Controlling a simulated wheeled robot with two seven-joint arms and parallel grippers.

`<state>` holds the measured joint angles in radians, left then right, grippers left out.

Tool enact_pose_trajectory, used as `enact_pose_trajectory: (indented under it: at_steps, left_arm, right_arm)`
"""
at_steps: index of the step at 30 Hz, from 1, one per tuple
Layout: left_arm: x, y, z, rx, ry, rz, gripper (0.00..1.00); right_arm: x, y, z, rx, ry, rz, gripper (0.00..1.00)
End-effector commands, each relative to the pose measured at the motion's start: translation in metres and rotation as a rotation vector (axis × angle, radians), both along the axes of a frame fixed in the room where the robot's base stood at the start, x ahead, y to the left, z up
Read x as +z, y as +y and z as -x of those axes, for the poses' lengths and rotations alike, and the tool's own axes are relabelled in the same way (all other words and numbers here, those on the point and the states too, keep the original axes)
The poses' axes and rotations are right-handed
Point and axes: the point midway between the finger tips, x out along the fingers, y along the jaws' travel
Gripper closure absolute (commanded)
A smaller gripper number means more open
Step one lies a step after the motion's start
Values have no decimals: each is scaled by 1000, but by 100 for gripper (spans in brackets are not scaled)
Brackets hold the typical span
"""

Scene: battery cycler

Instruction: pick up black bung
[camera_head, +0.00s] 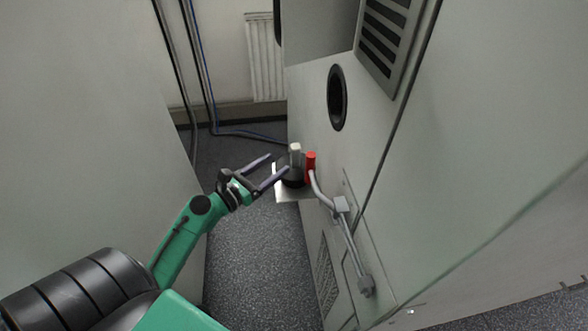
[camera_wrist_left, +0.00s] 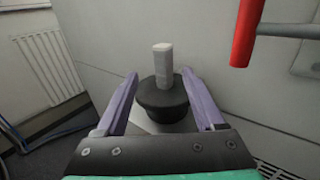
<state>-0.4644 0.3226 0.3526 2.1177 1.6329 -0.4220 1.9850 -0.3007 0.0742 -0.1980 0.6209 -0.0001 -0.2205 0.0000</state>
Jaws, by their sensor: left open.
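The black bung (camera_head: 293,179) is a dark round plug with a pale grey upright handle on top. It rests on a small light metal shelf (camera_head: 287,194) on the side of the cabinet. In the left wrist view the bung (camera_wrist_left: 163,100) stands upright between and just beyond the two purple fingers. My left gripper (camera_head: 279,167) is open and empty, with its fingers pointing at the bung from the left; in the wrist view the gripper (camera_wrist_left: 165,97) has a finger on either side of it. Contact cannot be told. My right gripper is not in view.
A red-handled metal pipe (camera_head: 311,162) stands right beside the bung on the right; its red end (camera_wrist_left: 247,35) is also in the wrist view. The cabinet (camera_head: 310,100) has a round dark port (camera_head: 337,98). A wall panel (camera_head: 90,110) bounds the aisle on the left.

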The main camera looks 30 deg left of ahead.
Motion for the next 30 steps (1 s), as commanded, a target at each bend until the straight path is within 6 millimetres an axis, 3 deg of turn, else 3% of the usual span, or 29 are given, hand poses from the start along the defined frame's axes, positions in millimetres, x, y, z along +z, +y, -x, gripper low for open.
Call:
enact_pose_trajectory:
  at_steps: [3,13,21,23,27,30]
  left_arm:
    - [3,-7,-25,1,-1,0,29]
    - [3,-19,-77,2,-1,-2,29]
    - [1,-22,-86,2,1,-2,29]
    - [1,-22,-86,2,1,-2,48]
    - [1,-22,-85,2,1,-2,100]
    - [1,-22,-85,2,1,-3,100]
  right_arm:
    - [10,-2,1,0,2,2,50]
    - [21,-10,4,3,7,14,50]
    - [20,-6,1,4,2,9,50]
    - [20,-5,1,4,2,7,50]
    - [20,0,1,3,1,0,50]
    - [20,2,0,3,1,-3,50]
